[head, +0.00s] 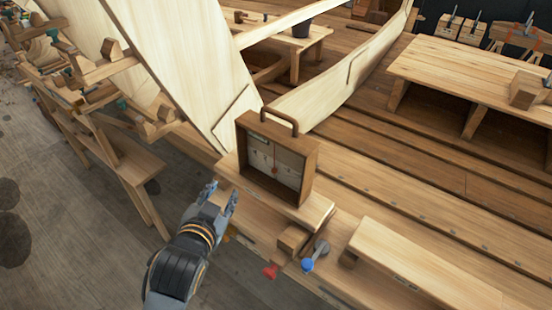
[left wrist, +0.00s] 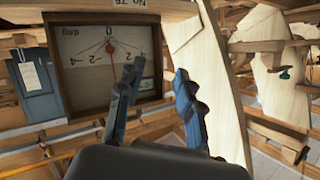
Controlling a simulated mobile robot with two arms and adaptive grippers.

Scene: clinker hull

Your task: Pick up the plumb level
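The plumb level is a wooden box (head: 298,146) with a curved handle (head: 280,118) on top and a pale dial inside. It stands upright on a low wooden bench (head: 262,195) in the head view. In the left wrist view its dial (left wrist: 100,55) shows a scale with 0 at the top and a red pointer. My left gripper (head: 222,195) is open and empty, to the left of and in front of the box, apart from it. Its two fingers (left wrist: 155,85) show in the left wrist view, one overlapping the dial's right part. My right gripper is not in view.
Pale hull planking (head: 190,60) rises behind. A bench (head: 470,75) stands at the right. Bare floor (head: 70,230) is at the lower left.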

